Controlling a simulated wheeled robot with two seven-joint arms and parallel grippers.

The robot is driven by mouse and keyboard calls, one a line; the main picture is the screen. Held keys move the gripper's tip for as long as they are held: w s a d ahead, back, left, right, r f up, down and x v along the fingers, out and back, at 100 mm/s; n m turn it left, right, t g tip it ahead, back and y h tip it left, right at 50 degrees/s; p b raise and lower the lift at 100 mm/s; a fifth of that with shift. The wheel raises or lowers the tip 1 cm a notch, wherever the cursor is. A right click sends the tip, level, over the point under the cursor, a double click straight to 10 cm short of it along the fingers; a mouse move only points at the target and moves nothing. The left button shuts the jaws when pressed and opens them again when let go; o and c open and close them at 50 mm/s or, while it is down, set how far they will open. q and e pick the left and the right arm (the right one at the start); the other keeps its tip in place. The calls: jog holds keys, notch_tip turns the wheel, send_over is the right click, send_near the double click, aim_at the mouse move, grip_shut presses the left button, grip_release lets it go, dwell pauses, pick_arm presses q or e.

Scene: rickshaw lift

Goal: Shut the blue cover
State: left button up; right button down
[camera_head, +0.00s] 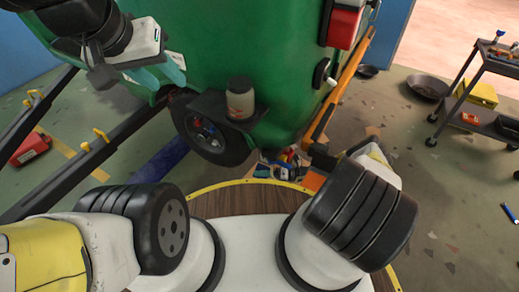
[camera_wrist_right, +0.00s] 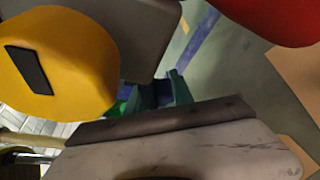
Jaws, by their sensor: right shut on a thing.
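I cannot pick out a blue cover with certainty in either view. In the right wrist view, a small dark blue piece (camera_wrist_right: 150,96) lies between the teal fingers of my right gripper (camera_wrist_right: 152,93), which is shut on it. I cannot tell whether this piece belongs to the cover. In the head view the right gripper is hidden; only its arm shows. My left gripper (camera_head: 160,72), with teal fingers, is at the upper left, in front of the green rickshaw body (camera_head: 245,45). I cannot tell how far its fingers are apart.
A jar (camera_head: 240,97) stands on a dark ledge above a black wheel (camera_head: 212,135). An orange bar (camera_head: 338,90) runs along the green body's right side. A cart (camera_head: 485,95) stands far right. A yellow part (camera_wrist_right: 60,65) and a red part (camera_wrist_right: 275,15) crowd the wrist view.

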jog(key=shift+d+m, duration=0.15)
jog(key=shift+m, duration=0.65)
jog(key=shift+s, duration=0.1)
jog(key=c, duration=1.3)
grip_release()
jog(key=shift+o, duration=0.3)
jog(key=shift+y, duration=0.3)
jog(key=shift+r, duration=0.1)
jog(key=v, duration=0.7)
jog(key=shift+d, duration=0.3)
jog(key=shift+s, duration=0.1)
jog(key=shift+c, duration=0.2)
